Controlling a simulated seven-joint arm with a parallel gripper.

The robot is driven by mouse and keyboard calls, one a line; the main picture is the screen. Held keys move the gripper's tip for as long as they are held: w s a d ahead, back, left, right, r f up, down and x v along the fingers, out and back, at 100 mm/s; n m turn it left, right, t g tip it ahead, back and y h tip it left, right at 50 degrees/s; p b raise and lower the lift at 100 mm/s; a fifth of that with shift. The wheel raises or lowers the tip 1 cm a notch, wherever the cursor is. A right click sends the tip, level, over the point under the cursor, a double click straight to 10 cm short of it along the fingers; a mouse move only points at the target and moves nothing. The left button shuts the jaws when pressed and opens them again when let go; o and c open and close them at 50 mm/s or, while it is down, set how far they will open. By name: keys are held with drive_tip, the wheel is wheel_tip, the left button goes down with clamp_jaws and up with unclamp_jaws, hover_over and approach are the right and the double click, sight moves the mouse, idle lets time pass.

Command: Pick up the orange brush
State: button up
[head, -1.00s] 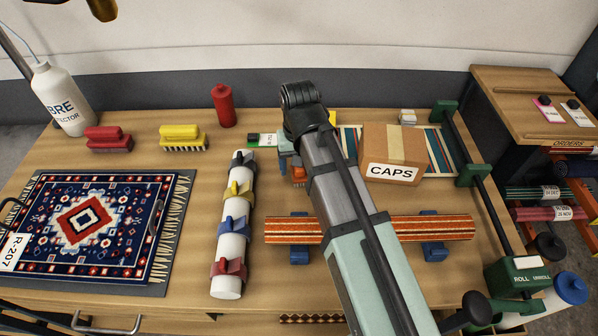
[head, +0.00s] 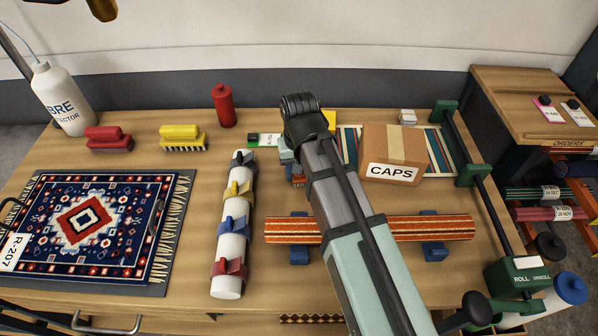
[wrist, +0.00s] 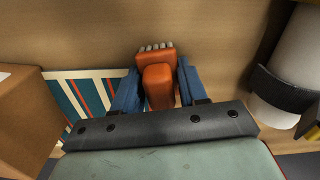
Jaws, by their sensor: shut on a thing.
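The orange brush (wrist: 158,86) sits between the two blue fingers of my gripper (wrist: 158,80) in the wrist view, its block and pale bristles showing. The fingers are shut on it. In the head view my arm hides most of the brush; only a small orange patch (head: 298,181) shows beside my wrist, right of the white roll. I cannot tell whether the brush touches the table or is raised.
A white roll with coloured clips (head: 233,212) lies left of my gripper. A CAPS box (head: 393,152) stands to the right on a striped rug (head: 437,150). A striped orange roll (head: 440,228) lies in front. Red (head: 108,139) and yellow (head: 182,138) brushes lie back left.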

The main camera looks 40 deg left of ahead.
drive_tip(key=shift+c, duration=1.2)
drive_tip(key=shift+r, duration=0.15)
